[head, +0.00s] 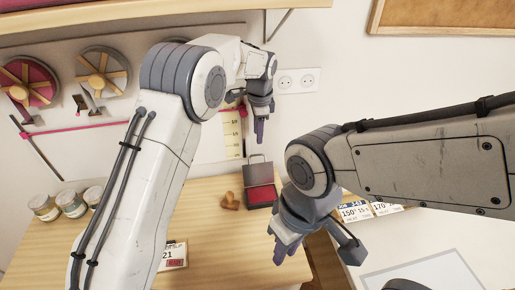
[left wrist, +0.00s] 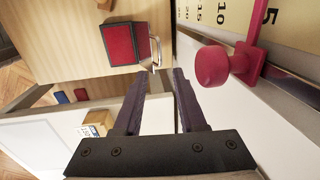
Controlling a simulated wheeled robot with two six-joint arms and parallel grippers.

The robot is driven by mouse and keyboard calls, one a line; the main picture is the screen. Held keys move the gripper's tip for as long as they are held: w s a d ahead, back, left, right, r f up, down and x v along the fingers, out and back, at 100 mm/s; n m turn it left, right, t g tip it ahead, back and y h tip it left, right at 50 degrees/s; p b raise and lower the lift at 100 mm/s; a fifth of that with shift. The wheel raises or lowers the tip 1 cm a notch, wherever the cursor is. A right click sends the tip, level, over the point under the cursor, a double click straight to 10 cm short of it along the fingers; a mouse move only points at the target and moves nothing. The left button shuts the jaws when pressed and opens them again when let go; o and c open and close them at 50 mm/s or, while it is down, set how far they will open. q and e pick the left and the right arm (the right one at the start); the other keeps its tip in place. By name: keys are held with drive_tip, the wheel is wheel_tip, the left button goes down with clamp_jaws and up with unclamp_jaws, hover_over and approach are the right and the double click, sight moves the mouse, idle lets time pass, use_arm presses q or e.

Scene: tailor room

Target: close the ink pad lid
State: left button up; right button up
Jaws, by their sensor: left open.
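The ink pad (head: 262,195) lies open on the wooden worktop near the wall, its red pad facing up. Its grey lid (head: 258,171) stands upright at the back edge. My left gripper (head: 261,140) hangs above and behind the ink pad, fingers down, open and empty, apart from the lid. In the left wrist view the red ink pad (left wrist: 118,44) is beyond the open fingers (left wrist: 157,84), with the lid (left wrist: 156,52) seen nearly edge-on. My right gripper (head: 288,246) is low, in front of the ink pad; its finger gap is unclear.
A wooden stamp (head: 229,201) sits just left of the ink pad. Several jars (head: 70,203) stand at the left. A pink knob (left wrist: 212,66) on the wall rail is close to the left fingers. A wall socket (head: 297,81) is at the upper right.

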sight(258, 155)
use_arm(q)
drive_tip(key=f, duration=0.3)
drive_tip(key=f+p, duration=0.1)
drive_tip(key=f, duration=0.1)
drive_tip(key=w+f+p, duration=0.1)
drive_tip(key=f, duration=0.2)
drive_tip(key=shift+a+f, duration=0.15)
drive_tip(key=shift+f, duration=0.15)
clamp_jaws()
idle(1.0)
